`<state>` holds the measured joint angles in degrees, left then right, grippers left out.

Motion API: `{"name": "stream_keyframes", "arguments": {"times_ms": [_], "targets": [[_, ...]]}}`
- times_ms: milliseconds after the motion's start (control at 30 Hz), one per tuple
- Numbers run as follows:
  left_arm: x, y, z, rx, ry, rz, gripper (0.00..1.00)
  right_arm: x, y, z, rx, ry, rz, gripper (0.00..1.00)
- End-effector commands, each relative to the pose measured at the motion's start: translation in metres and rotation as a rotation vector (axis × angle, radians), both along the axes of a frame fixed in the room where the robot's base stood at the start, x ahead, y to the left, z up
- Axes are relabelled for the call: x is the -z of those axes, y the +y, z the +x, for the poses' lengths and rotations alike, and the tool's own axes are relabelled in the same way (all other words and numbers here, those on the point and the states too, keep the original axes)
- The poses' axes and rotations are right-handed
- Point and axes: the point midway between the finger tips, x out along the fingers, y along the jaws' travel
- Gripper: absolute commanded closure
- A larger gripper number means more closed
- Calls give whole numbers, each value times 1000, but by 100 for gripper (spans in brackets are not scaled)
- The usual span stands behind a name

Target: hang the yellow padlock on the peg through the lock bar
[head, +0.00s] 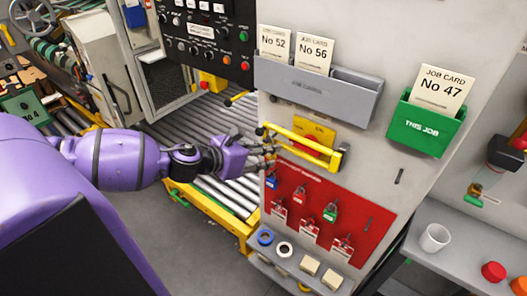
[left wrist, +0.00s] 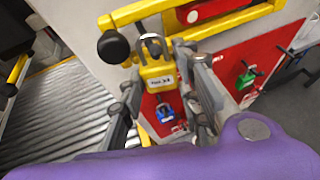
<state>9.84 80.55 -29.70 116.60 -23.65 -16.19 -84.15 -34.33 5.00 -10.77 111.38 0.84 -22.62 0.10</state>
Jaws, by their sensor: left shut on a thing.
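My left gripper (head: 262,154) reaches in from the left, just in front of the left end of the yellow lock bar (head: 300,142) on the grey cabinet. In the left wrist view the gripper (left wrist: 165,95) is shut on the yellow padlock (left wrist: 157,76), which has a white label and its metal shackle upward. The shackle is close to the lock bar (left wrist: 140,12) and its black knob (left wrist: 113,47). I cannot tell whether the shackle touches the bar or a peg; the peg is not clearly visible. The padlock is mostly hidden by the fingers in the head view.
Below the bar is a red board (head: 320,205) with hanging blue, red and green padlocks and tags. A grey card holder (head: 310,88) and a green holder (head: 425,125) are above and right. A roller conveyor (head: 200,118) runs behind my arm.

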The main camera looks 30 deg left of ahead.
Motion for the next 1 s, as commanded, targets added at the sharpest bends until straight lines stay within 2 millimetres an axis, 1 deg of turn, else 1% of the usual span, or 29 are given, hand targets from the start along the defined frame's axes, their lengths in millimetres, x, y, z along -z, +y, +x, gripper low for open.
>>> {"name": "stream_keyframes", "arguments": {"times_ms": [233, 267, 400, 633, 767, 867, 1000], "targets": [[0, 0, 0, 0, -1, 0, 97, 0, 0, -1, 0, 2, 0, 60], [0, 0, 0, 0, -1, 0, 65, 1, 0, -1, 0, 2, 0, 60], [0, 0, 0, 0, 0, 0, 47, 2, -1, -4, 0, 7, -2, 60], [0, 0, 0, 0, 0, 0, 47, 4, -3, -9, -2, 16, -5, 60], [0, 1, -2, 0, 1, 0, 47, 3, -1, -5, -3, 11, -3, 60], [-1, 3, -7, -2, 3, 2, 47, 3, -1, -5, -2, 10, -2, 60], [-7, 8, -21, -1, 4, 2, 47, 2, -1, -4, -2, 9, -2, 60]]}}
